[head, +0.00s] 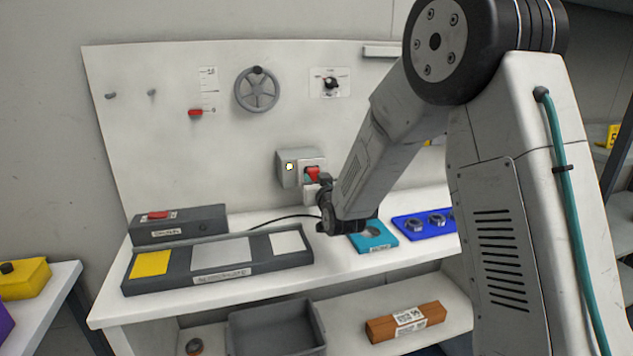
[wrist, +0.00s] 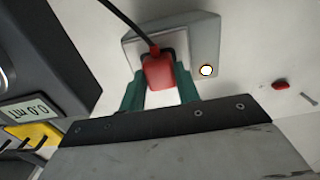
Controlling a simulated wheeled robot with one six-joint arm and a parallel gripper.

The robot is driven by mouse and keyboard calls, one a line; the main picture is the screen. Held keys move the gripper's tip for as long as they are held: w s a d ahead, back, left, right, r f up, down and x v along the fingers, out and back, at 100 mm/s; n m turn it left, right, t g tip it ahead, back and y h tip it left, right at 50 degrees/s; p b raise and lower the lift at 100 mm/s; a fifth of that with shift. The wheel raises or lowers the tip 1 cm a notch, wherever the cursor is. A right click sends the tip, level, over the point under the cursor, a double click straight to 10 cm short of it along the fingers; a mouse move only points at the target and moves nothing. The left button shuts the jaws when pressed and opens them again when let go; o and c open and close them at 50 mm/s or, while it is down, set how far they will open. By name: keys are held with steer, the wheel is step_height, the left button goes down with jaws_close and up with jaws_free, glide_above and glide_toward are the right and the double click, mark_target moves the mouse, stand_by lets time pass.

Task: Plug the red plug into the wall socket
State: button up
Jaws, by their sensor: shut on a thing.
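The red plug (head: 311,174) is at the front of the wall socket (head: 286,178), a grey box with a white plate on the back panel. In the wrist view the red plug (wrist: 159,71) sits between the teal fingers of my gripper (wrist: 160,88), which is shut on it. The plug's front end meets the dark recess of the socket (wrist: 183,36); how deep it sits is hidden. A black cable (wrist: 127,20) runs from the plug. A round lamp (wrist: 207,70) on the socket box glows whitish. In the head view my gripper (head: 318,186) is partly hidden by my wrist.
Below stand a grey tray with yellow and white pads (head: 205,277), a grey box with a red button (head: 178,227), a teal block (head: 373,240) and a blue holder (head: 408,229). A handwheel (head: 257,90), a red slider (head: 195,113) and a knob (head: 331,84) are on the panel.

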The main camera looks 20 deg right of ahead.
steer(key=o, duration=1)
steer(key=s, duration=0.7)
steer(key=shift+s, duration=0.35)
